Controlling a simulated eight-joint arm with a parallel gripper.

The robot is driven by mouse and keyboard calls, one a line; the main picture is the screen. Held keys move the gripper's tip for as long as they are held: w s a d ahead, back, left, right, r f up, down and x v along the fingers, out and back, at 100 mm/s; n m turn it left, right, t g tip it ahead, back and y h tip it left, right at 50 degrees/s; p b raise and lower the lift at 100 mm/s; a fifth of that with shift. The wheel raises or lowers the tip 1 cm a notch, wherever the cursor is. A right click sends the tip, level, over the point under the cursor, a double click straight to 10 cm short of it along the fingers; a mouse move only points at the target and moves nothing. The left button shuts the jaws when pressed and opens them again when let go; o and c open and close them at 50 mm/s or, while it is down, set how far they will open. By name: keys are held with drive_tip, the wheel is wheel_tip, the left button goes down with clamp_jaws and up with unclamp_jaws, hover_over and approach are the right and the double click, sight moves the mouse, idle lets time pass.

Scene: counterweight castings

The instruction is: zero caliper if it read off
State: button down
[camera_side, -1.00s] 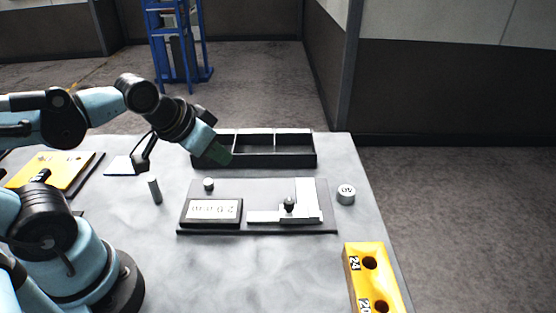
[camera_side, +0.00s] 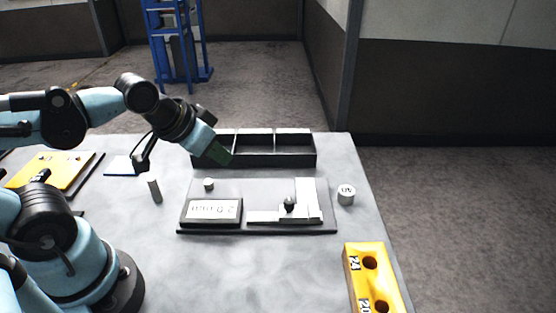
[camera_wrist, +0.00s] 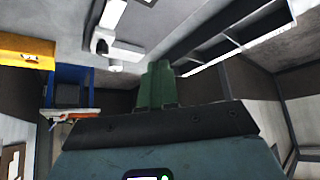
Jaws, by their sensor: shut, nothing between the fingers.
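The caliper (camera_side: 308,203), white and L-shaped with a dark knob, lies on a dark board (camera_side: 188,232) in the side view. At the board's left is a readout box (camera_side: 212,212) with a white face; its upside-down characters seem to include a 2 and a 0, but I cannot read them surely. A small grey round knob (camera_side: 208,184) stands on the board behind the box. My gripper (camera_side: 220,156) has green fingers, shut and empty, above and behind the board near the tray. The fingers also show in the wrist view (camera_wrist: 158,86).
A black tray with compartments (camera_side: 270,160) lies behind the board. A grey pin (camera_side: 154,189) stands left of it, and a labelled round weight (camera_side: 346,194) right. A yellow block with holes (camera_side: 362,264) is at the right edge. The front middle of the table is clear.

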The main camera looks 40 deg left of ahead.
drive_tip(key=n+h, duration=0.2)
drive_tip(key=h, duration=0.3)
hover_over(204, 182)
drive_tip(key=shift+a+f+t, duration=0.1)
drive_tip(key=shift+f+t, duration=0.2)
drive_tip(key=shift+f, duration=0.05)
drive_tip(key=shift+f, duration=0.1)
drive_tip(key=shift+f, duration=4.3)
drive_tip(key=shift+f, duration=0.15)
drive_tip(key=shift+f, duration=0.3)
drive_tip(key=shift+r, duration=0.1)
